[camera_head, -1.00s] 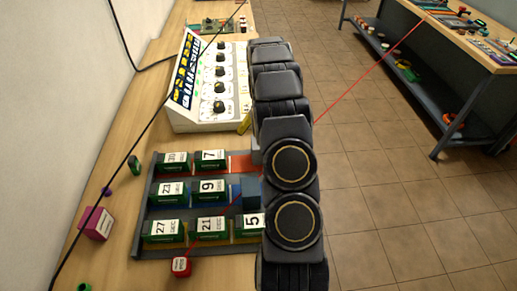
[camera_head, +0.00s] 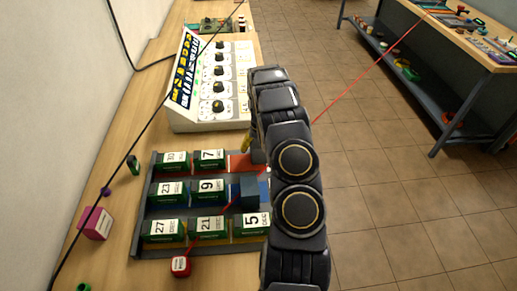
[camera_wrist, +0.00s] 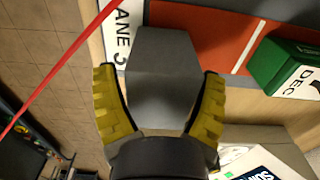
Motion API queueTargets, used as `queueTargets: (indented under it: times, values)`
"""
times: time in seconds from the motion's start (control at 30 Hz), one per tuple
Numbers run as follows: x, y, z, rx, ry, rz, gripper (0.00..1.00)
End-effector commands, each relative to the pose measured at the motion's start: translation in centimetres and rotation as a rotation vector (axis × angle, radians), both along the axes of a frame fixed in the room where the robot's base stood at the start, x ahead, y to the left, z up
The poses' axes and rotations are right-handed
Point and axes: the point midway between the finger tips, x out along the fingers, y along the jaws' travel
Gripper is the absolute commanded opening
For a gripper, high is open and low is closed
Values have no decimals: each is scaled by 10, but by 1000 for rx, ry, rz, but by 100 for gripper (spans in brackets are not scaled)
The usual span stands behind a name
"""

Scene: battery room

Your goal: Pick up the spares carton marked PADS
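No PADS lettering is readable in either view. A magenta carton (camera_head: 95,223) with a white label sits on the bench left of the tray. A small red box (camera_head: 180,266) with a white label stands at the tray's front edge. I cannot tell which, if either, is the PADS carton. My gripper (camera_wrist: 157,72) is open, with yellow ridged fingers spread apart. A plain grey block (camera_wrist: 162,80) shows between and beyond the fingers, and I see no grip on it. In the head view my arm hides part of the tray's right side.
The dark tray (camera_head: 146,208) holds rows of green numbered boxes (camera_head: 212,187) in coloured lanes. A sloped control panel (camera_head: 218,85) with knobs stands behind it. A thin red line crosses the view. Another workbench (camera_head: 470,40) stands across the tiled floor at the upper right.

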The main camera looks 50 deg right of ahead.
Motion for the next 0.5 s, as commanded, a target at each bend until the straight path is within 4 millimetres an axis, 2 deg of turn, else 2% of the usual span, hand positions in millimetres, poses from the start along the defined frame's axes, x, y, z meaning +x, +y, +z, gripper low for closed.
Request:
queueTargets:
  times: [0.03, 0.07, 0.1, 0.5]
  values:
    - [0, 0, 0, 0, 0, 0, 44]
    - [0, 0, 0, 0, 0, 1, 31]
    - [0, 0, 0, 0, 0, 1, 23]
    - [0, 0, 3, -1, 0, 1, 23]
